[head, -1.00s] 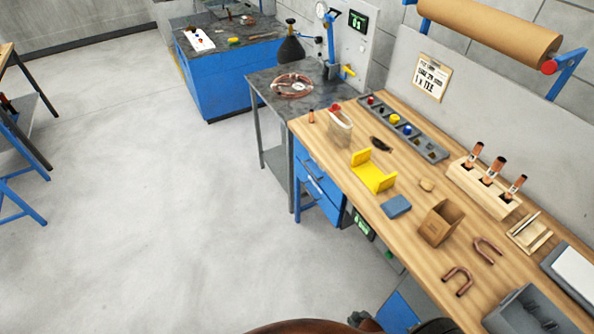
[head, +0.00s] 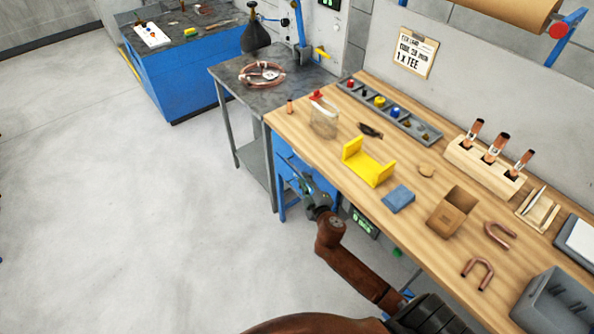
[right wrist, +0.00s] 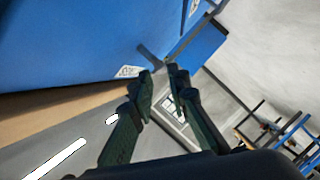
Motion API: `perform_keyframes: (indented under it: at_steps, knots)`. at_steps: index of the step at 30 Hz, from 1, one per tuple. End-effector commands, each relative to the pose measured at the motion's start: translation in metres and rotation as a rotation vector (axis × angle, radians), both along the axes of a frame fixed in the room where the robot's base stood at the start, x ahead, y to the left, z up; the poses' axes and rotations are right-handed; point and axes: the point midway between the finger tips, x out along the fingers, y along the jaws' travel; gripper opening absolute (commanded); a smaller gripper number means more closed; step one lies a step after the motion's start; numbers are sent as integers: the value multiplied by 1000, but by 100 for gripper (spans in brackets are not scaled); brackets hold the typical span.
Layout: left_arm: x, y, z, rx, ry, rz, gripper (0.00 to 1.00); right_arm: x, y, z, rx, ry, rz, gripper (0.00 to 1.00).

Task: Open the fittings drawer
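The blue drawer unit (head: 287,163) hangs under the left end of the wooden workbench, partly hidden by my right arm. My right gripper (head: 300,176) is in front of its drawer fronts. In the right wrist view a blue drawer front (right wrist: 75,45) fills the upper left and carries a small white label (right wrist: 128,72). A grey bar (right wrist: 150,55), which looks like a handle, lies just beyond the fingertips. The right gripper also shows there (right wrist: 162,78), its fingers apart with nothing seen between them. I cannot tell whether they touch the bar. The left gripper is out of view.
The workbench top (head: 335,145) holds a yellow bracket (head: 368,168), a blue block (head: 398,198), a cardboard box (head: 450,212) and copper bends (head: 478,272). A grey side table (head: 225,75) with a copper coil (head: 262,74) adjoins it. The floor to the left is clear.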

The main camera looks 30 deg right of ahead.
Motion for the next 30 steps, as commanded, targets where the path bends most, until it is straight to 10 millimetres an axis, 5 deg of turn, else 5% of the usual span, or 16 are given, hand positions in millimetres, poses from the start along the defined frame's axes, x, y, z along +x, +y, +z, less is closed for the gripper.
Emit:
perform_keyframes:
  at_steps: [12,23,30]
  knots:
    - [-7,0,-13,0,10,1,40,58,-11,-14,0,1,6,16]
    - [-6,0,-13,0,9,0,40,61,-14,-15,1,2,2,16]
    - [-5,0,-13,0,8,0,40,61,-14,-15,1,2,2,0]
